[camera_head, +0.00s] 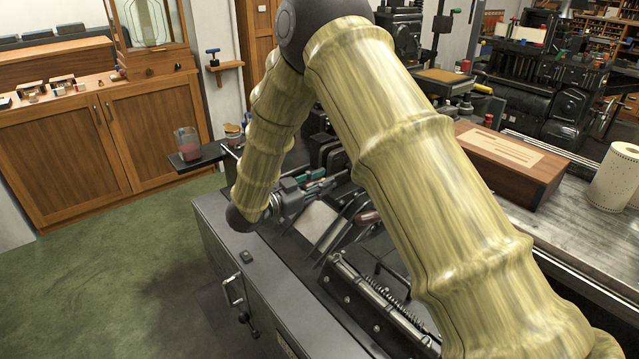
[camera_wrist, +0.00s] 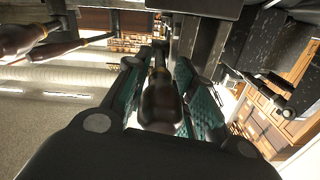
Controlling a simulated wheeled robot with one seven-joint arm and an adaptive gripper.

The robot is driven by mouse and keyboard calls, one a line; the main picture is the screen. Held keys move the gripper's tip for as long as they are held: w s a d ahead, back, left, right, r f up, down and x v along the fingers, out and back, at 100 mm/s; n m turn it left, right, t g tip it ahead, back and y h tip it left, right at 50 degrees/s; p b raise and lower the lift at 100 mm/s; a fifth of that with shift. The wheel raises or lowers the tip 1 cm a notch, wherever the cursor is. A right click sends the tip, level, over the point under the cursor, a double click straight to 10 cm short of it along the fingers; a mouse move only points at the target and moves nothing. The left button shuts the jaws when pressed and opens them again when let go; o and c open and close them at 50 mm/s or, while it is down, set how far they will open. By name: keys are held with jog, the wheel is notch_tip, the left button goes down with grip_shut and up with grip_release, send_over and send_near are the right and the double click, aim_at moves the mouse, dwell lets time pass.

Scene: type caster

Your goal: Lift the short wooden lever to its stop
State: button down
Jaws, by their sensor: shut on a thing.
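In the wrist view, a short dark-brown wooden lever handle (camera_wrist: 160,105) with a rounded end lies between the two green-padded fingers of my gripper (camera_wrist: 158,72). The gripper is shut on it. In the head view, my gripper (camera_head: 318,180) reaches into the machine (camera_head: 270,265) from its left side. The short lever cannot be made out there behind the fingers and arm. How far the lever is raised cannot be told.
Other wooden handles (camera_wrist: 22,38) show at upper left in the wrist view. A reddish handle (camera_head: 368,216) lies right of my gripper in the head view. A dark shelf (camera_head: 190,160) holds a jar (camera_head: 187,143). Green floor (camera_head: 90,285) is clear at left.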

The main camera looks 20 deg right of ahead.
jog(key=shift+d+r+g+y+p, duration=0.2)
jog(key=shift+r+g+y+p, duration=0.2)
jog(key=shift+r+y+p, duration=1.4)
jog(key=p, duration=0.1)
jog(key=r+p, duration=0.1)
jog(key=p, duration=0.1)
jog(key=shift+w+d+g, duration=0.15)
jog(key=shift+d+g, duration=0.1)
jog(key=shift+g, duration=0.05)
jog(key=shift+d+r+y+p, duration=0.15)
jog(key=shift+r+y+p, duration=0.1)
jog(key=shift+y+p, duration=0.3)
jog(key=shift+w, duration=0.1)
jog(key=c, duration=1.1)
grip_release()
jog(key=shift+c, duration=0.2)
jog(key=shift+f, duration=0.1)
jog(key=v, duration=1.2)
